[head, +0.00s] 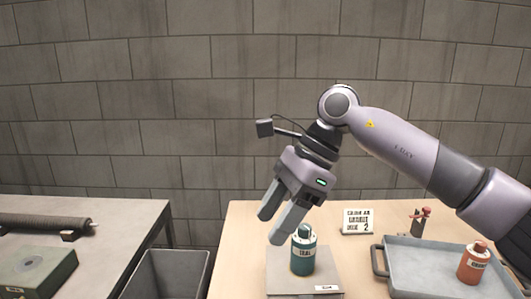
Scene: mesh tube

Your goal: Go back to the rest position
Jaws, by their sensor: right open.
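My right gripper (283,222) is open and empty in the head view, its arm coming in from the right. Its fingers point down, just above and slightly left of a teal bottle (303,257). The bottle stands upright on a grey square platform (330,284) on the wooden table. The fingers are not around the bottle; one fingertip is close to its top, and I cannot tell if they touch. My left gripper is not in view.
A grey tray (420,247) with an orange bottle (473,264) stands at the right. A small sign (357,221) stands behind the platform. A dark bin (165,275) is between the tables. The left table (125,225) holds a mesh tube (40,224) and a green box (38,270).

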